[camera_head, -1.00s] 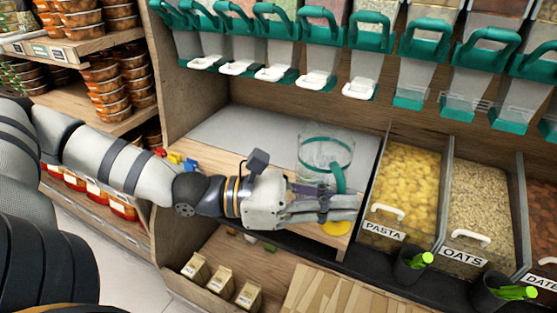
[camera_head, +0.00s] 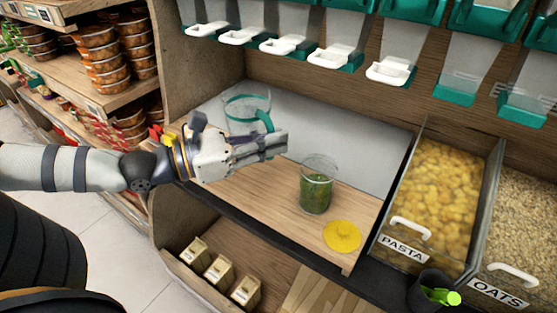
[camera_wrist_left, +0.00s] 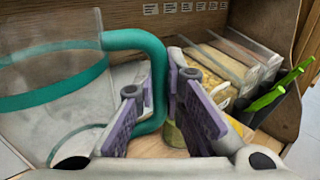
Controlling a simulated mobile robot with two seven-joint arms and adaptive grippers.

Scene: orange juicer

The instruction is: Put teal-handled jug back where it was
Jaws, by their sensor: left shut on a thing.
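The clear jug (camera_head: 238,108) with a teal band and teal handle (camera_head: 266,121) is upright above the grey back part of the counter, at its left side. Whether its base touches the counter cannot be told. My left gripper (camera_head: 280,146) is shut on the handle. In the left wrist view the jug (camera_wrist_left: 45,110) fills the left side, and its teal handle (camera_wrist_left: 155,62) runs down between the purple finger pads of my left gripper (camera_wrist_left: 170,105). My right gripper is not in view.
A glass of green contents (camera_head: 316,192) stands on the wooden counter right of my gripper, with a yellow disc (camera_head: 341,236) in front. Pasta (camera_head: 433,195) and oats (camera_head: 525,215) bins are on the right. Dispensers with white spouts (camera_head: 335,58) hang above. A wooden side wall (camera_head: 205,75) is left.

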